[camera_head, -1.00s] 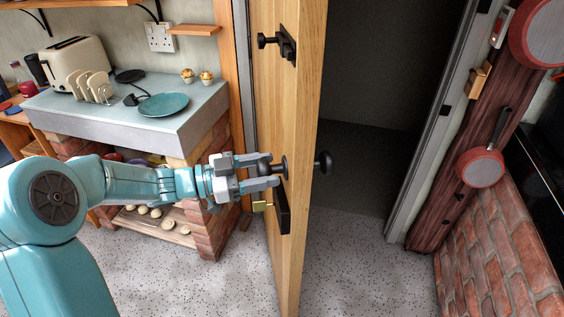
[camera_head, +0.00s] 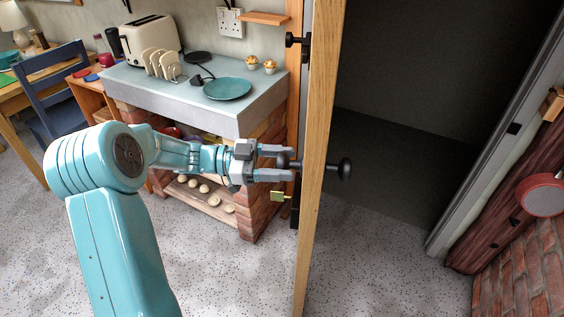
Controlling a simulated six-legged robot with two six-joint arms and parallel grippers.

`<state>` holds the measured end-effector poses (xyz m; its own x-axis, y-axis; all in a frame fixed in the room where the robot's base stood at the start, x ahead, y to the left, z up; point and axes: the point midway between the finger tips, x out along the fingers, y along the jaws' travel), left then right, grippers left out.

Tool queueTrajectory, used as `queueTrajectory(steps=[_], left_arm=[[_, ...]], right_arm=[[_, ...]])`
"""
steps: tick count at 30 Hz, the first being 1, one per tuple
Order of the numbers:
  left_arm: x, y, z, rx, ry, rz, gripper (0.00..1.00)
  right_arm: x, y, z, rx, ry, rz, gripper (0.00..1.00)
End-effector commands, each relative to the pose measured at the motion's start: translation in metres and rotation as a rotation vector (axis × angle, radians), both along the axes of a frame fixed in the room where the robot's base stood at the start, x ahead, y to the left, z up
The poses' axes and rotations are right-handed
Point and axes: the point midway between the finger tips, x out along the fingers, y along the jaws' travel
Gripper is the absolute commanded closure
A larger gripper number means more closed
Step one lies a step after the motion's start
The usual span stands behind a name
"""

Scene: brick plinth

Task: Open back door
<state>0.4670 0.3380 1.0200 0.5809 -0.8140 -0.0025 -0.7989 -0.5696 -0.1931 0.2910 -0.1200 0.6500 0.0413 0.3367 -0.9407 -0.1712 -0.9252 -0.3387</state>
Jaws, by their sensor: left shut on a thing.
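The wooden back door (camera_head: 322,130) stands open and shows nearly edge-on in the middle of the view. A black knob (camera_head: 345,169) sticks out on its right side, and a black handle (camera_head: 284,161) is on its left side. My left gripper (camera_head: 276,163) reaches in from the left and is shut on the left-side handle, its fingers partly hiding it. The dark doorway (camera_head: 400,110) shows to the right of the door. My right gripper is not in view.
A brick plinth (camera_head: 262,205) with a pale worktop stands left of the door, close to it. It carries a toaster (camera_head: 150,35), a toast rack and a teal plate (camera_head: 228,88). A blue chair (camera_head: 55,85) is further left. Speckled floor (camera_head: 230,275) is clear in front.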

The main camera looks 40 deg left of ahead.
Motion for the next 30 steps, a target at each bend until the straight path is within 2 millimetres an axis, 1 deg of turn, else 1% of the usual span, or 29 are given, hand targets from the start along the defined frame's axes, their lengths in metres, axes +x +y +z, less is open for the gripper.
queueTrajectory(steps=[1, 3, 11, 14, 17, 24, 30], left_arm=[[0.001, 0.001, 0.006, -0.003, -0.013, 0.002, 0.39], [0.000, 0.001, 0.005, -0.003, -0.012, 0.001, 0.21], [0.000, 0.001, 0.002, -0.002, -0.006, 0.001, 0.21], [-0.003, 0.006, 0.002, -0.001, -0.006, 0.002, 0.21], [-0.012, 0.019, 0.001, 0.001, -0.006, 0.005, 0.21], [-0.049, 0.070, 0.000, 0.002, -0.005, 0.008, 0.21], [-0.077, 0.108, 0.001, 0.000, -0.006, 0.005, 0.21]], right_arm=[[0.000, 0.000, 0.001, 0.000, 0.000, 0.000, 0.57], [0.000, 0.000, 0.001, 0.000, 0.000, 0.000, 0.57], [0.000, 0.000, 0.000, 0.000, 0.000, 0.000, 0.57], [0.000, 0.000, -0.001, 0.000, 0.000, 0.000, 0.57], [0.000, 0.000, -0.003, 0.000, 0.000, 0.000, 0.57], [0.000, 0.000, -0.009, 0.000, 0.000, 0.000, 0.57], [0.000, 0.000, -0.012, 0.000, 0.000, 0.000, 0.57]])
